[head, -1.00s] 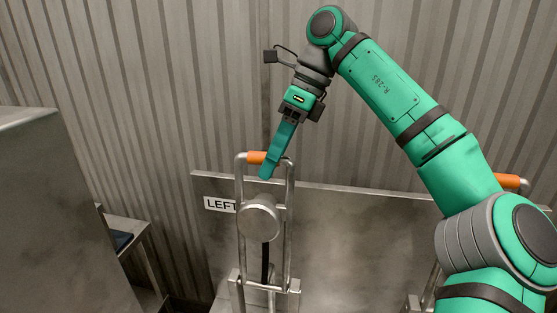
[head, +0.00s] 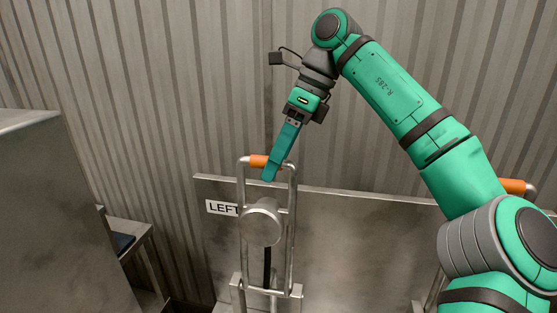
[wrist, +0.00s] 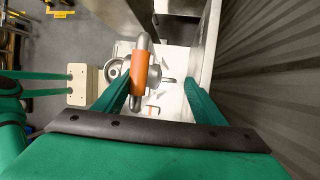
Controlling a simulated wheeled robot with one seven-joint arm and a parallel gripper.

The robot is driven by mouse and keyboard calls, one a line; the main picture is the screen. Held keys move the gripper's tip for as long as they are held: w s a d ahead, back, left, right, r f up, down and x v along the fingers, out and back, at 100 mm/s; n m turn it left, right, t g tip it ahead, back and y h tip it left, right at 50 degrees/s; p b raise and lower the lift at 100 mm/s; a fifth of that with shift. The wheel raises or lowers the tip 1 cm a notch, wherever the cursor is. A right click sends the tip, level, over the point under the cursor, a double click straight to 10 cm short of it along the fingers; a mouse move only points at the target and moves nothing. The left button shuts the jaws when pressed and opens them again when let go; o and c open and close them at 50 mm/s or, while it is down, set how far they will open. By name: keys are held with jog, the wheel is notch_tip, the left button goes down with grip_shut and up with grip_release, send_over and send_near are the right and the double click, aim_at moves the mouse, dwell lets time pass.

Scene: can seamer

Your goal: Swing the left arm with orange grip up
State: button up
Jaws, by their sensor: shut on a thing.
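The left arm is an upright metal loop frame (head: 291,220) with an orange grip (head: 257,161) across its top. It stands in front of a metal panel with a "LEFT" label (head: 222,208). My gripper (head: 268,178) reaches down onto the grip from above, its teal fingers covering the grip's right part. In the wrist view the orange grip (wrist: 139,73) lies between my fingers, close against the left one. A round metal head (head: 262,226) sits inside the frame, below the grip.
A second orange grip (head: 512,186) shows at the right, partly behind my arm. A large metal cabinet (head: 50,210) stands at the left, with a low metal table (head: 135,235) beside it. A corrugated wall (head: 180,90) rises close behind the panel.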

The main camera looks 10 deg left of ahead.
jog(key=v, duration=0.6)
jog(key=shift+w+d, duration=0.15)
jog(key=c, duration=0.3)
jog(key=shift+d+r, duration=0.2)
jog(key=shift+r, duration=0.35)
jog(key=shift+c, duration=0.2)
